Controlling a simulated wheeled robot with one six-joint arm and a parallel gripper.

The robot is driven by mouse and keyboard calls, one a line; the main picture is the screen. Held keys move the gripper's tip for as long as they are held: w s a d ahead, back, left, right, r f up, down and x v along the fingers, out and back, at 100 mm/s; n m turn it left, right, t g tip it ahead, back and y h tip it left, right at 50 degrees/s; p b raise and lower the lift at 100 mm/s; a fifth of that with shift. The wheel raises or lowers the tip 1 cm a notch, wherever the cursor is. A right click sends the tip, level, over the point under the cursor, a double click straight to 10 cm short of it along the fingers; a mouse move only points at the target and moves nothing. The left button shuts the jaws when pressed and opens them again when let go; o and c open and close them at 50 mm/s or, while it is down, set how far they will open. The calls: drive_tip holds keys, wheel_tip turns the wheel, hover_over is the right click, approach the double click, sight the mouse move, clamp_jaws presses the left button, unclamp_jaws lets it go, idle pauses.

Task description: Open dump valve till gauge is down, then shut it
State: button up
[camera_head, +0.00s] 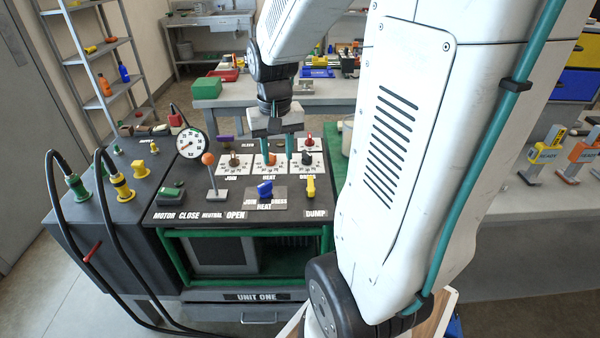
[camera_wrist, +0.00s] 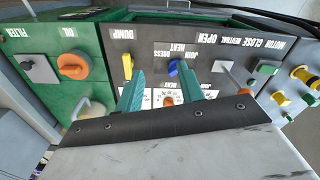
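The dump valve has a small yellow handle (camera_head: 311,187) at the right front of the black panel, just behind the DUMP label. The handle also shows in the wrist view (camera_wrist: 127,66), beyond the left fingertip. The round white gauge (camera_head: 191,143) stands at the panel's back left; its needle is too small to read surely. My gripper (camera_head: 278,154) points down over the panel's back middle, above the white HEAT plate. Its teal fingers are apart with nothing between them, as the wrist view shows (camera_wrist: 160,88). It is clear of the yellow handle.
A blue selector (camera_head: 265,189) sits left of the yellow handle. An orange-ball lever (camera_head: 208,159) stands upright near NEUTRAL. Several small knobs line the white plates under my gripper. The wrist view shows an orange knob (camera_wrist: 75,66) on the green side.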

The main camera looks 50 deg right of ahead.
sight(311, 183)
drive_tip(key=d+f+m, duration=0.1)
drive_tip(key=d+f, duration=0.2)
drive_tip(key=d, duration=0.1)
drive_tip(key=d+f+m, duration=0.1)
drive_tip(key=d+f, duration=0.1)
drive_tip(key=d, duration=0.2)
drive_tip(key=d+f+m, duration=0.1)
drive_tip(key=d+f, duration=0.2)
drive_tip(key=d, duration=0.1)
drive_tip(key=shift+s+f, duration=0.3)
drive_tip(key=shift+f, duration=0.05)
wheel_tip(311, 183, down, 8)
drive_tip(key=shift+d+r, duration=0.1)
drive_tip(key=shift+r, duration=0.1)
clamp_jaws()
